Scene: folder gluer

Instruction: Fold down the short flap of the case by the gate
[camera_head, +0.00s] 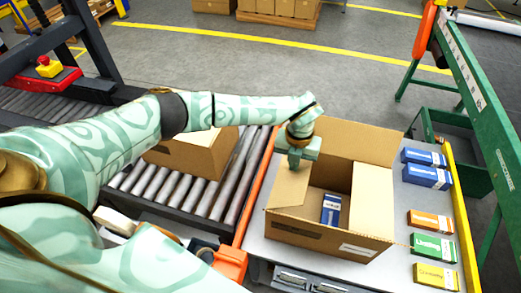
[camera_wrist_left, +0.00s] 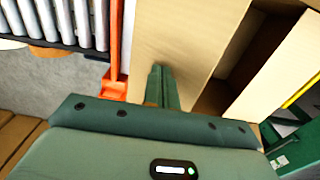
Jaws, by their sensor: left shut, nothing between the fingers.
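The open brown case (camera_head: 310,228) stands on the grey table, with a blue box (camera_head: 331,209) inside. Its left short flap (camera_head: 290,190) leans inward over the opening. My left gripper (camera_head: 297,166) is shut and empty at this flap's far end; in the left wrist view its fingertips (camera_wrist_left: 158,70) lie over the flap's cardboard (camera_wrist_left: 185,35). I cannot tell whether they touch. An orange bar (camera_head: 259,185), possibly the gate, runs left of the case. My right gripper is not in view.
Another carton (camera_head: 190,157) sits on the roller conveyor (camera_head: 165,187) at left. Blue, orange, green and yellow boxes (camera_head: 433,247) lie right of the case. A green frame (camera_head: 470,90) stands at right, and a red emergency-stop box (camera_head: 48,70) at far left.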

